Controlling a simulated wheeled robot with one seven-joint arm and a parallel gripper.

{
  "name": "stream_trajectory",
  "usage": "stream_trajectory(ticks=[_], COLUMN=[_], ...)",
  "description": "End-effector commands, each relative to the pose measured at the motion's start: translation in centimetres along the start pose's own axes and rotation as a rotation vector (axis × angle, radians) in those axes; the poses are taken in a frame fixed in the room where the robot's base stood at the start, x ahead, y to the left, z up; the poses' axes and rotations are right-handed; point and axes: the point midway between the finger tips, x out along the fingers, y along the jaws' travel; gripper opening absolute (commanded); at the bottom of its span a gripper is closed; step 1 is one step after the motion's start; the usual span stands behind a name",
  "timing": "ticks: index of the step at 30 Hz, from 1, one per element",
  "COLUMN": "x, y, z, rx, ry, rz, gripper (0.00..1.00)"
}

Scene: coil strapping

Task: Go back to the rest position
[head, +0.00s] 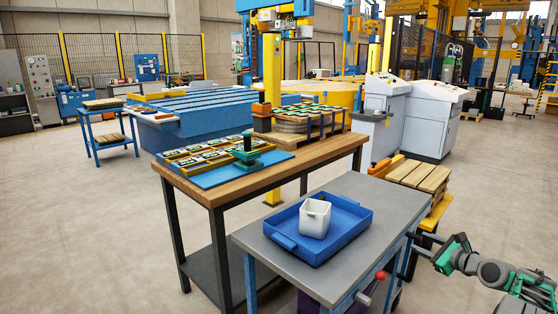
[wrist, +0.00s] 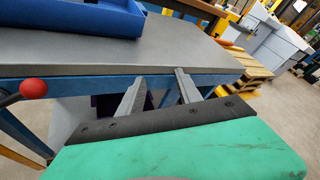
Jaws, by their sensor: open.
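My gripper (head: 419,243) is at the lower right of the head view, beside the right end of the grey-topped table (head: 275,255). In the wrist view my gripper (wrist: 157,88) shows two grey fingers spread apart with nothing between them. They point at the table's blue frame, and I cannot tell how far off it is. Behind the fingers are a dark bar and a green body. My arm runs from the gripper to the lower right corner of the head view.
A blue tray (head: 345,238) with a white container (head: 315,218) sits on the grey table. A red knob (head: 380,275) juts from its front. A wooden bench (head: 205,190) stands behind. Stacked planks (head: 420,175) stand near my gripper. Open floor (head: 500,180) lies at the right.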

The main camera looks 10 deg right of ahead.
Motion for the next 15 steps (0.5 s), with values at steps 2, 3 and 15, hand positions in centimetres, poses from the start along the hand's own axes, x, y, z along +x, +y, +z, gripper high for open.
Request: stream_trajectory(ticks=[2, 3, 15], x=[1.0, 1.4, -9.1], y=[0.9, 1.8, 21.2], z=[5.2, 7.5, 32.1], rx=[-0.147, -0.234, -1.485], ry=[0.039, 0.062, 0.116], rz=[0.059, 0.096, 0.745], gripper=[0.41, 0.41, 0.41])
